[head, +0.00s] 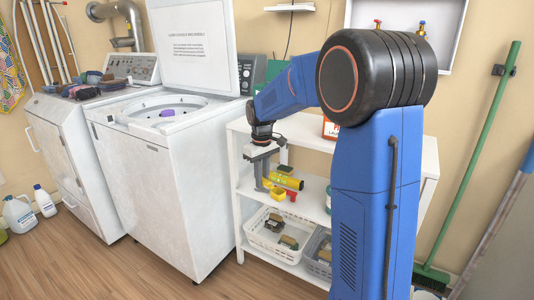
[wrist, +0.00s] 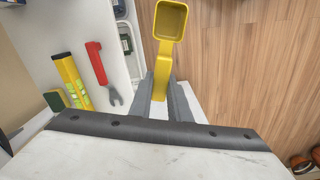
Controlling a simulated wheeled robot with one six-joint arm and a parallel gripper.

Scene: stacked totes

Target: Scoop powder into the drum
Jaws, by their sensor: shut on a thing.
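My gripper (head: 263,186) is shut on the handle of a yellow scoop and holds it in front of the white shelf unit. In the wrist view, my gripper (wrist: 160,95) has the handle between its fingers, and the bowl of the yellow scoop (wrist: 170,20) points away from me. The bowl's inside looks plain yellow, with no powder visible. The scoop (head: 278,194) shows small in the head view. The washer's drum opening (head: 185,102) is at the left under a raised lid, with a purple item (head: 167,113) at it. A red and white box (head: 330,129), partly hidden by my arm, stands on the shelf top.
A yellow level (wrist: 72,80), a red-handled wrench (wrist: 96,62) and a sponge (wrist: 55,100) lie on the shelf. A white basket (head: 276,238) is below. A second machine (head: 75,150) stands left. A green broom (head: 480,150) leans at the right. The front floor is clear.

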